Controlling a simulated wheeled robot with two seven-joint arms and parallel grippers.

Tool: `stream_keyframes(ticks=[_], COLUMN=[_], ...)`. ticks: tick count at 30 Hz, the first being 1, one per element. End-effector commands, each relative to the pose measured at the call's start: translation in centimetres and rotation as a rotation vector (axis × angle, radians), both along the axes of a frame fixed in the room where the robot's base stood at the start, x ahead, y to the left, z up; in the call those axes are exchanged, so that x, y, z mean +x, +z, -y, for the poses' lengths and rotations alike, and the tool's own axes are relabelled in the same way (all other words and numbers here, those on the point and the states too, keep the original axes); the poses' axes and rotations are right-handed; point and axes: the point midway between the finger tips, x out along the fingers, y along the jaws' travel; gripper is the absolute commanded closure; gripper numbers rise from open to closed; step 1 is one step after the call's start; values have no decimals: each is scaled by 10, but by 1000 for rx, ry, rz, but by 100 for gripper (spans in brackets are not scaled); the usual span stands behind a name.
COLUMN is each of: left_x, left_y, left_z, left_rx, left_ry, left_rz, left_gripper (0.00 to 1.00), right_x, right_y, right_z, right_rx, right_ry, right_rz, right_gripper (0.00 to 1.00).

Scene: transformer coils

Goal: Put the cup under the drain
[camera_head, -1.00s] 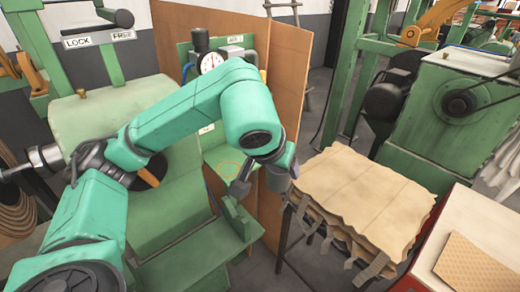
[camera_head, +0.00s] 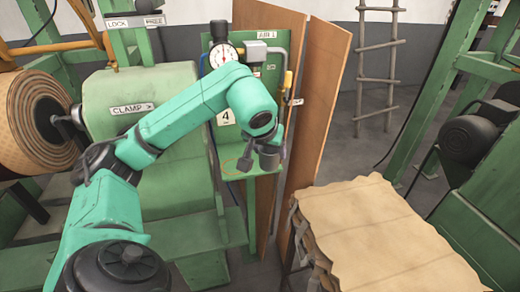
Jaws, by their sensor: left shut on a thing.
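My left arm comes in from the left and ends in the left gripper (camera_head: 267,160), which hangs in front of the green panel marked AIR 1 (camera_head: 268,82). The gripper is shut on a small dark grey thing that I take to be the cup, mostly hidden by the fingers and wrist. A green ledge (camera_head: 232,177) at the foot of the panel bears a thin reddish ring (camera_head: 237,166), just left of the gripper. The panel carries a round gauge (camera_head: 222,54) and pipes. I cannot make out the drain for certain. My right gripper is not in view.
A brown board (camera_head: 322,100) stands upright just right of the panel. A stack of tan sheets (camera_head: 375,225) is at the lower right. The green CLAMP machine (camera_head: 150,88) and a brown coil (camera_head: 35,125) are on the left. A ladder (camera_head: 375,65) leans at the back.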

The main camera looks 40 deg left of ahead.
Motion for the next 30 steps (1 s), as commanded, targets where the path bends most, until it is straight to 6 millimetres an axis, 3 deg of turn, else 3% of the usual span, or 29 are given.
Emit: stream_keyframes(ticks=[3,12,15,23,25,30], left_x=[20,58,56,55,58,59], left_y=[3,3,-22,-61,-65,-70], left_z=[-29,-83,-81,-80,-82,-83], left_rx=[-4,-4,0,-1,-4,0], left_ry=[4,1,-3,-3,-2,-3], left_rz=[-3,1,-6,-6,-3,1], left_gripper=[84,84,84,84,84,84], right_x=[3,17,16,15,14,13], right_y=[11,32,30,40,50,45], right_z=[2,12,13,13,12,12], right_rx=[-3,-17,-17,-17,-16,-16], right_ry=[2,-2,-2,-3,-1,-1], right_rz=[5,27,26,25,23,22], right_gripper=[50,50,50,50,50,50])
